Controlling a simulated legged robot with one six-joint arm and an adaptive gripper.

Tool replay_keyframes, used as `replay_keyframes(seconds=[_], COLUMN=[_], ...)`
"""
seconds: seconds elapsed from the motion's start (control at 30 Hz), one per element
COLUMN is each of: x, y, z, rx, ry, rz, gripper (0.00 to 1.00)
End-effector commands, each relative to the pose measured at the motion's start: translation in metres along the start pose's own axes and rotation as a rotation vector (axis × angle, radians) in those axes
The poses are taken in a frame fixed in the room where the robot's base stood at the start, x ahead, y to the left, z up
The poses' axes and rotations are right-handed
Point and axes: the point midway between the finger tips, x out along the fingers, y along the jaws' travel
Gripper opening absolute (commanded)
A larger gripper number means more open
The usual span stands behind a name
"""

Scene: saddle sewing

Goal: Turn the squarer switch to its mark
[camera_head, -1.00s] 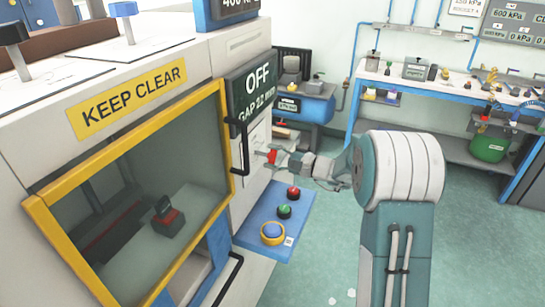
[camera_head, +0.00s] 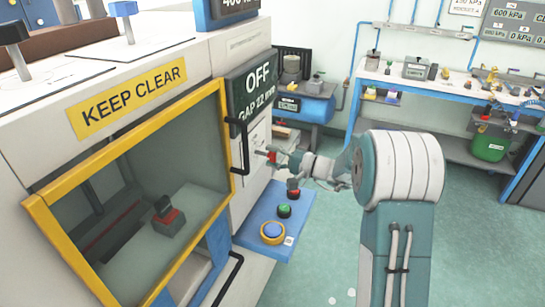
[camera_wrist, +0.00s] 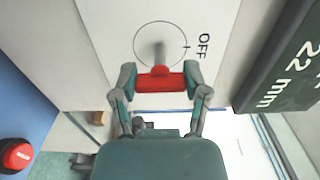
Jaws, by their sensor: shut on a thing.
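The squarer switch has a red crossbar handle (camera_wrist: 160,80) on a grey stem, in front of a white panel (camera_wrist: 112,38). A thin circle is drawn on the panel around the stem, with a small dark tick at its right side, near the word OFF, in the wrist view. My gripper (camera_wrist: 160,82) is shut on the red handle, one finger at each end. In the head view my gripper (camera_head: 270,157) is at the machine's side panel, and the red handle shows small between the fingers. I cannot tell the switch's exact angle against the tick.
A dark display reading OFF and GAP 22 mm (camera_head: 252,95) is close above the switch. A black door handle (camera_head: 238,146) stands just left of my gripper. A blue button ledge (camera_head: 250,240) juts out below. Open green floor lies to the right.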

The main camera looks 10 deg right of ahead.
Motion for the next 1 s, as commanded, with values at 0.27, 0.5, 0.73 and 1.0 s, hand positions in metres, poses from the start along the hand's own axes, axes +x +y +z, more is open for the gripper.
replay_keyframes(seconds=[0.27,0.5,0.73,1.0], x=[0.000,0.000,-0.001,-0.012], y=[0.006,0.006,0.003,0.002], z=[0.002,0.002,0.002,0.000], rx=[0.003,0.004,0.000,-0.001], ry=[-0.005,-0.004,-0.003,0.000], rz=[0.011,0.011,0.006,0.005], gripper=[0.12,0.94,0.94,0.94])
